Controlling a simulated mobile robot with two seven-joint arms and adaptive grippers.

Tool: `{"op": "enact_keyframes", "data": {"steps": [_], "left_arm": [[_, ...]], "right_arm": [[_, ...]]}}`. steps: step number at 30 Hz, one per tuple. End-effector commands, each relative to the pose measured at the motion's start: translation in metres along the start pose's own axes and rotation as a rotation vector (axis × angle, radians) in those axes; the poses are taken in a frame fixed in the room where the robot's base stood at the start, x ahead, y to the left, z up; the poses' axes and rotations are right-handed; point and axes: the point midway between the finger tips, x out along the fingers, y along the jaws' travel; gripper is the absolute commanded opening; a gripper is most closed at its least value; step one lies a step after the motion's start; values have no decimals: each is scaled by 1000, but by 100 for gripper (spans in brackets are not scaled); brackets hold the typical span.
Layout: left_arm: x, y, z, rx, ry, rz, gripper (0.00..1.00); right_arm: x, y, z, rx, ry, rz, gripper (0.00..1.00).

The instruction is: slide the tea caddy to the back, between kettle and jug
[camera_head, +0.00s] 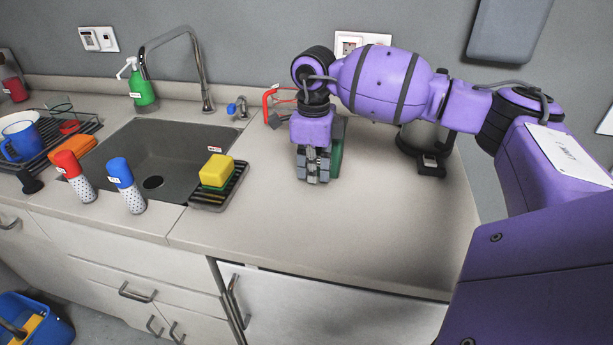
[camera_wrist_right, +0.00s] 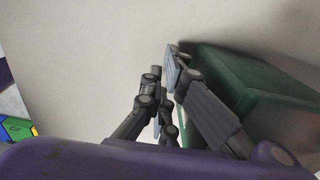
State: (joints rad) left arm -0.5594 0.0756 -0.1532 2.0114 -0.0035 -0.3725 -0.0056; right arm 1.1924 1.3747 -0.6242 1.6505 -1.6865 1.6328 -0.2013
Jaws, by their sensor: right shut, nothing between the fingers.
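The tea caddy is a dark green box (camera_head: 337,150) on the counter, mostly hidden behind my right gripper (camera_head: 313,178) in the head view. In the right wrist view the green caddy (camera_wrist_right: 255,85) stands on the right, close beside the fingers (camera_wrist_right: 168,85). My right gripper points down, shut and empty; whether it touches the caddy is unclear. A red-handled thing, likely the jug (camera_head: 270,103), is behind and left of the gripper. The kettle (camera_head: 425,140), greyish with a black base, is at back right, partly hidden by my arm. My left gripper is out of view.
A sink (camera_head: 150,150) with a tap (camera_head: 205,80) lies to the left. A yellow sponge (camera_head: 217,170) sits on a black rack (camera_head: 222,193) at its right edge. The counter (camera_head: 340,235) in front of the gripper is clear. The wall (camera_head: 260,40) closes the back.

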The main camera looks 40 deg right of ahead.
Motion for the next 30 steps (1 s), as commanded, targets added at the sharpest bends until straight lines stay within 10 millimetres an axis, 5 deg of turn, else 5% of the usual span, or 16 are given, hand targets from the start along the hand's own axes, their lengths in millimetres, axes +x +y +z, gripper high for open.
{"op": "enact_keyframes", "data": {"steps": [30], "left_arm": [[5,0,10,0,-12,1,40]], "right_arm": [[1,-35,-5,2,0,0,0]]}}
